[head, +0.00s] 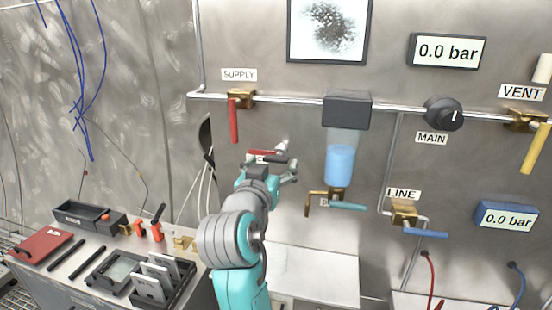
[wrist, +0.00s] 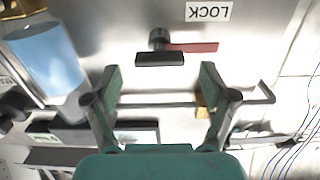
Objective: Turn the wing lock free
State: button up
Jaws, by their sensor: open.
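The wing lock (wrist: 160,58) is a dark wing on a round hub, with a red flag (wrist: 195,47) reaching to the right in the wrist view. It sits on the steel panel beside an upside-down LOCK label (wrist: 209,12). My gripper (wrist: 160,80) is open and empty, with its two green-padded fingers wide apart. The wing lies beyond the fingertips, between their lines, and does not appear to touch them. In the head view my gripper (head: 270,168) is in front of the panel and partly hides the lock; its red flag (head: 262,153) shows just above.
A blue-filled sight glass (head: 340,165) hangs right of my gripper, with a teal-handled drain valve (head: 348,206) below. A red supply lever (head: 234,120) hangs up left. A bench with a black tray (head: 88,213) and tools stands at lower left.

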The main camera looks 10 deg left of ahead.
aim_at(275, 161)
jog(key=shift+w, duration=1.85)
jog(key=c, duration=1.2)
